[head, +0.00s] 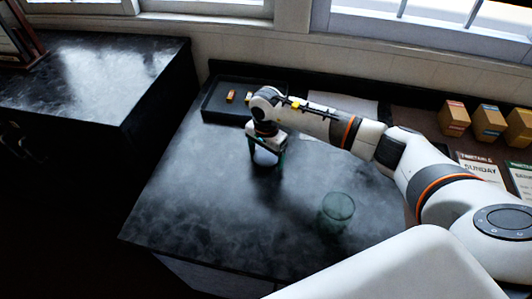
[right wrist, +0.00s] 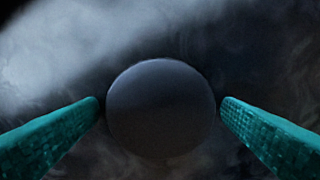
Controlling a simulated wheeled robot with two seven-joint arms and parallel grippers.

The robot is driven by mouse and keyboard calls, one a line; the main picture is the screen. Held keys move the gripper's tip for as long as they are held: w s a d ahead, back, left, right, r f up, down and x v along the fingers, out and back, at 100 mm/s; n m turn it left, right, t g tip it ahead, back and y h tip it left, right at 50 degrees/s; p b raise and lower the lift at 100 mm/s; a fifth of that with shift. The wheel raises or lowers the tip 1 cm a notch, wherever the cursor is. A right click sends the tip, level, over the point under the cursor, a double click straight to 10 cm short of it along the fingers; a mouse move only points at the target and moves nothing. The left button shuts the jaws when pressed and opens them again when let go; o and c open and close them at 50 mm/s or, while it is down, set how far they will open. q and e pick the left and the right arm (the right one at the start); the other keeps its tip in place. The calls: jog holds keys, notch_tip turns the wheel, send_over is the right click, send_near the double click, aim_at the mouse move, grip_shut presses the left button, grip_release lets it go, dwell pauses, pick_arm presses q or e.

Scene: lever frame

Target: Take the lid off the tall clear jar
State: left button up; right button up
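A clear greenish glass jar (head: 337,213) stands upright on the dark table, right of and nearer than my right gripper. I see no lid on its top. My right gripper (head: 267,157) points down over the middle of the table, with its fingers apart. In the right wrist view, a round dark grey disc (right wrist: 160,108), which looks like a lid, lies between the two green fingers, with a narrow gap on each side. What is under the disc is hidden, and the head view does not show it clearly. My left gripper is not in view.
A black tray (head: 222,115) with small orange-brown pieces (head: 231,96) sits at the table's back left. Several cardboard boxes (head: 488,122) and printed cards (head: 481,167) stand at the right. The table's (head: 190,205) front left is clear. Another dark counter (head: 95,75) is at the far left.

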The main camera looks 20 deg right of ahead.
aim_at(266, 157)
jog(key=shift+r, duration=0.15)
notch_tip(266, 157, up, 12)
jog(key=b, duration=0.3)
jog(key=shift+b, duration=0.3)
